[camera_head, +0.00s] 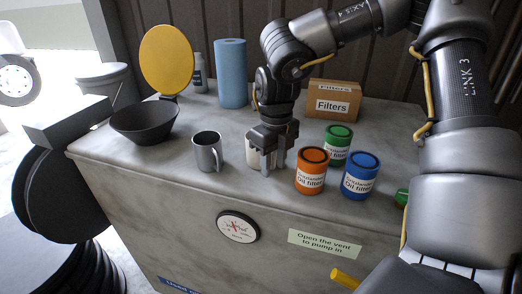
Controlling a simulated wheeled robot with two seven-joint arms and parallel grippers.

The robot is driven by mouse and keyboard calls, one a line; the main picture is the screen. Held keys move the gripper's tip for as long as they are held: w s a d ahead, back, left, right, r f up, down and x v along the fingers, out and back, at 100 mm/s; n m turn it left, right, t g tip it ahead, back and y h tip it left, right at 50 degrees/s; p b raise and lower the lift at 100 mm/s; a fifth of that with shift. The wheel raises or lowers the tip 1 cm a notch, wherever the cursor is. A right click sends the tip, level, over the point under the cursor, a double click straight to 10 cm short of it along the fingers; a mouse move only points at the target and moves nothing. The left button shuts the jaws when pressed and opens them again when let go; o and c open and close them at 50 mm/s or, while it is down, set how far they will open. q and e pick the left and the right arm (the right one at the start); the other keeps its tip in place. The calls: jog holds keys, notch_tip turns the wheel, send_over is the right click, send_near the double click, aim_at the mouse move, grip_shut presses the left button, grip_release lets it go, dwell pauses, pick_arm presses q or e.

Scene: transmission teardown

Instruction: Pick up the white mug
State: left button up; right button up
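The white mug (254,153) stands upright on the grey counter, near the middle of the view. It is partly hidden behind my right gripper (273,162), which reaches down from above. The two fingers point down with a gap between them, at the mug's right side and in front of it. I cannot tell if either finger touches the mug. The mug's handle cannot be made out. My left gripper is not in view.
A metal mug (207,152) stands left of the white mug. Orange (311,172), blue (360,177) and green (338,146) oil filter cans stand close on the right. A black bowl (145,123), blue roll (231,75) and Filters box (333,101) are around.

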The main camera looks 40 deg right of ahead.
jog(key=shift+a, duration=0.1)
jog(key=shift+c, duration=1.1)
grip_shut()
jog(key=shift+r, duration=0.1)
jog(key=shift+r+b, duration=0.4)
jog(key=shift+r, duration=0.6)
notch_tip(320, 180, up, 4)
jog(key=shift+f+b, duration=0.25)
jog(key=shift+b, duration=0.2)
jog(key=shift+r, duration=2.15)
